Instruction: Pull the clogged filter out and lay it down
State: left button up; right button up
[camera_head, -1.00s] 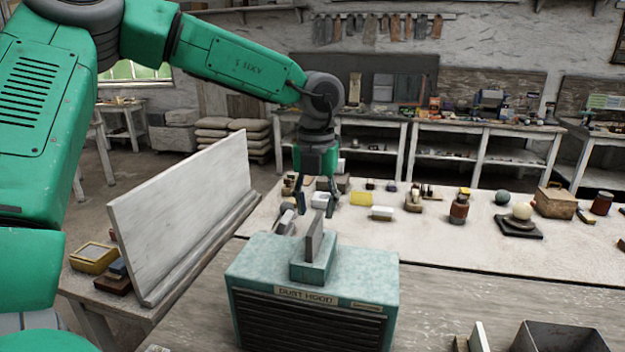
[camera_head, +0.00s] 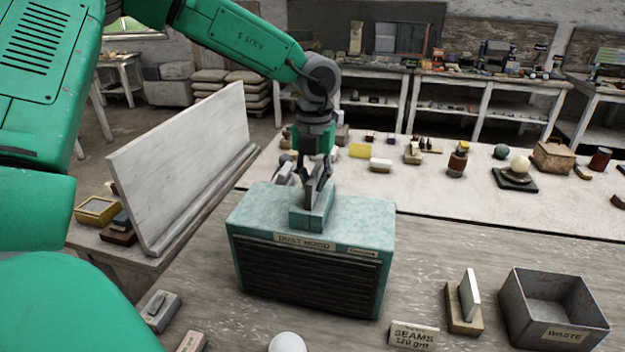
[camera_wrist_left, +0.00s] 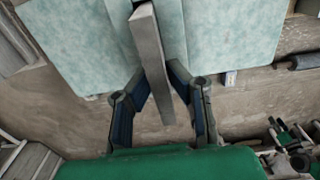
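The clogged filter is a thin grey upright plate (camera_head: 309,199) standing in the slot block on top of the pale green dust hood (camera_head: 312,272). In the left wrist view the filter (camera_wrist_left: 155,62) is seen nearly edge-on, running up from between the fingers. My left gripper (camera_head: 318,185) is low over the hood, with one finger on each side of the filter. In the left wrist view the gripper (camera_wrist_left: 156,80) shows a gap beside the plate near the palm. Whether the tips touch the plate is hard to see. My right gripper is out of view.
A grey waste bin (camera_head: 555,308) stands at the right front, beside a small holder with a white plate (camera_head: 469,297). A seams sign (camera_head: 413,336) and a white ball (camera_head: 287,343) are nearer. A tall pale board (camera_head: 185,170) stands left. Bare bench lies right of the hood.

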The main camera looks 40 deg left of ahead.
pick_arm(q)
grip_shut()
jog(key=shift+a+r+p, duration=0.35)
jog(key=shift+r+p, duration=0.2)
jog(key=shift+p, duration=0.05)
jog(key=shift+d+r+p, duration=0.15)
jog(key=shift+r+p, duration=0.45)
jog(key=shift+r, duration=2.3)
